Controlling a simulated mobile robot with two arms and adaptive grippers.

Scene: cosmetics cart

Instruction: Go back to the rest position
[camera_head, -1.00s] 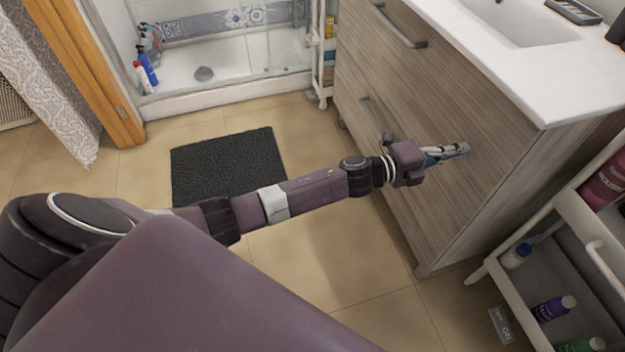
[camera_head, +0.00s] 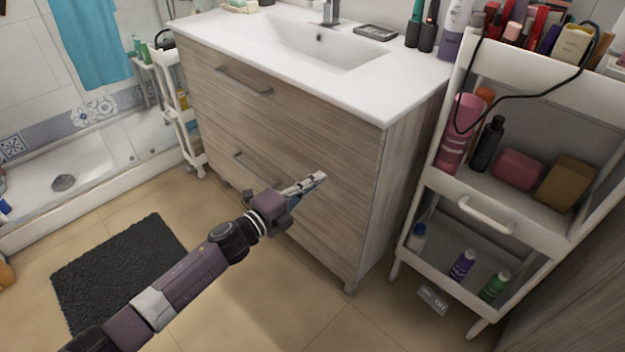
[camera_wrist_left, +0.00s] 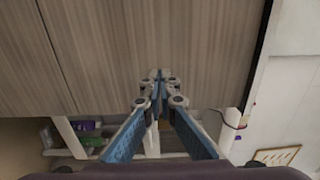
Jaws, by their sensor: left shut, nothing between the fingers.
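My left gripper (camera_head: 312,184) is shut and empty, held in front of the wooden vanity cabinet (camera_head: 290,130). In the left wrist view its blue-padded fingers (camera_wrist_left: 159,78) meet at the tips with nothing between them. The cabinet's wooden front (camera_wrist_left: 90,50) fills much of that view. I cannot tell exactly how far the fingertips are from the wood. My left arm reaches in from the lower left over the floor. My right gripper is not in view.
A white cosmetics cart (camera_head: 440,190) with bottles and boxes stands right of the vanity. A white sink top (camera_head: 370,92) covers the cabinet. A dark mat (camera_head: 120,265) lies on the tiled floor at left.

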